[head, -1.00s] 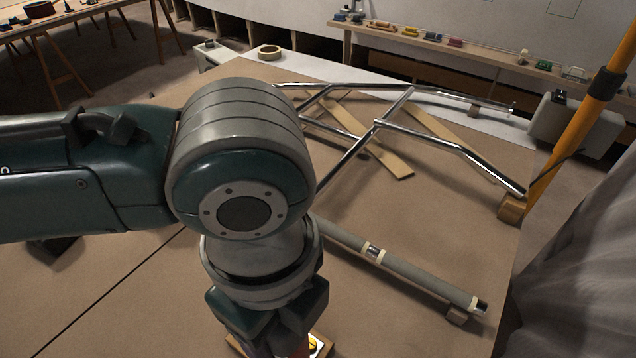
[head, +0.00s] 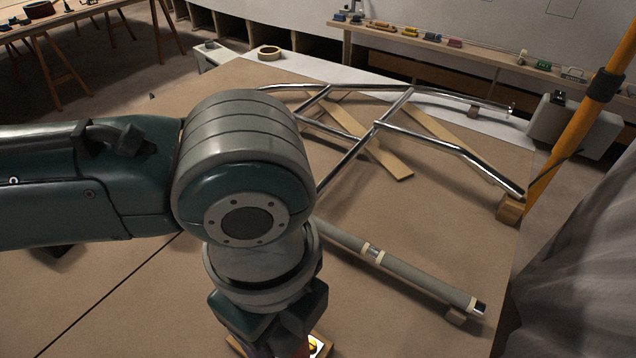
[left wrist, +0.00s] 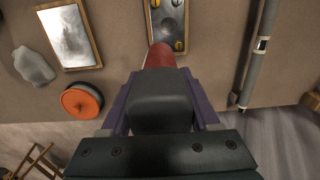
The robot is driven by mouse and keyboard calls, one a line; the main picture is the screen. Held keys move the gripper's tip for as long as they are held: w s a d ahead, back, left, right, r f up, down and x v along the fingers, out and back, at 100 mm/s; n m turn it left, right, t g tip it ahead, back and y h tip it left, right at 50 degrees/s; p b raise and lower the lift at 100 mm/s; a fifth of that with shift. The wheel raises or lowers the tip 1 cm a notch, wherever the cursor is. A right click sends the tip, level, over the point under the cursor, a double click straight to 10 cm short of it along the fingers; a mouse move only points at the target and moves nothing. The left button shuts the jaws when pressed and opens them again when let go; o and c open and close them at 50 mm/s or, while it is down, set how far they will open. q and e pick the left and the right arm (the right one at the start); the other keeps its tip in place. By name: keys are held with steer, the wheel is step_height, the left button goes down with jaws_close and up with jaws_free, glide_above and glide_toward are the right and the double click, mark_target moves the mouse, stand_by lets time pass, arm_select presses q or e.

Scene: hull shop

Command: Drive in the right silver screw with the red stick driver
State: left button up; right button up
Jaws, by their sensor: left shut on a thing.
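My left gripper (left wrist: 162,74) is shut on the red stick driver (left wrist: 160,56) in the left wrist view. The driver's red handle points away from the camera toward a wood-edged metal plate (left wrist: 167,20). Several yellow screw heads show near the plate's ends. The driver's tip is hidden, so I cannot tell whether it touches a screw. I cannot make out the right silver screw. In the head view my left forearm hides most of the plate; only a bright corner (head: 319,344) shows at the bottom. My right gripper is not in view.
A grey tube (head: 410,271) lies right of the plate. A chrome frame (head: 375,126) rests behind. In the left wrist view, a framed shiny panel (left wrist: 70,36), a grey lump (left wrist: 33,66) and an orange disc (left wrist: 82,102) lie left. The brown tabletop between is clear.

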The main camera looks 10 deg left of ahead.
arm_select(q)
steer(key=shift+f+p, duration=0.25)
steer(key=shift+p, duration=0.55)
stand_by(2.4)
